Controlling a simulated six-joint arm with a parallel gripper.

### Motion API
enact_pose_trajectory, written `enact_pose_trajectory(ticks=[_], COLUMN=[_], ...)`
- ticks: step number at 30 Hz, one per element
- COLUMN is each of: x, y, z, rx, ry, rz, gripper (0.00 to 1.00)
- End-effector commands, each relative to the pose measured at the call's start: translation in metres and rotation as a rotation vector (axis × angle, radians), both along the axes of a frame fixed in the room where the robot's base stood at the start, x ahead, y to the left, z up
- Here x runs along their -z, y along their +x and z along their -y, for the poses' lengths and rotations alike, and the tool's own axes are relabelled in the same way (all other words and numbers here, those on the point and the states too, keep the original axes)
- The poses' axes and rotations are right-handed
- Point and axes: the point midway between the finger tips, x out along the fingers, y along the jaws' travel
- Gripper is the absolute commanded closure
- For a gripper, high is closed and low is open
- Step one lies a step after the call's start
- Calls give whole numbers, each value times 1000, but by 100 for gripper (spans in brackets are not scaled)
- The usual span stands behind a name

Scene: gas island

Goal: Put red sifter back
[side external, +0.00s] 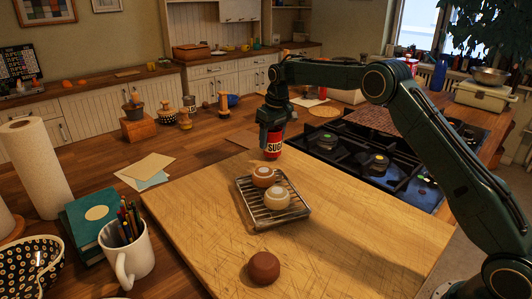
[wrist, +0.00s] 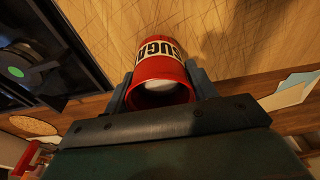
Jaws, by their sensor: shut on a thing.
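The red sifter (side external: 272,146) is a red can with a white band reading "SUG". It is upright at the far edge of the wooden board (side external: 350,250), near the stove. I cannot tell whether its base touches the board. My gripper (side external: 272,135) is above it with the fingers around its upper part. In the wrist view the red sifter (wrist: 161,72) sits between the two fingers of my gripper (wrist: 160,88), its open top towards the camera and something pale inside. The gripper is shut on it.
A wire rack (side external: 248,217) with two iced buns stands on the board, and a brown round bun (side external: 263,267) lies nearer the front. The gas stove (side external: 370,160) is right of the sifter. A white mug (side external: 130,258) of pens and paper sheets (side external: 148,170) lie left.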

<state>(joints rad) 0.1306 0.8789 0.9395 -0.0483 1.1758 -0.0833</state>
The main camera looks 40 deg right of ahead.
Motion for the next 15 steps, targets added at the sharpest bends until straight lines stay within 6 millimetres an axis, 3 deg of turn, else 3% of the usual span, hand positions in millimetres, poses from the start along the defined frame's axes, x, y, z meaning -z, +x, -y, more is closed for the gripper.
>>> enact_pose_trajectory(ticks=[4, 15], x=[13, 15], y=[0, 0], z=[0, 0], rx=[-1, -1], ry=[0, 0], rz=[0, 2], gripper=[64, 64])
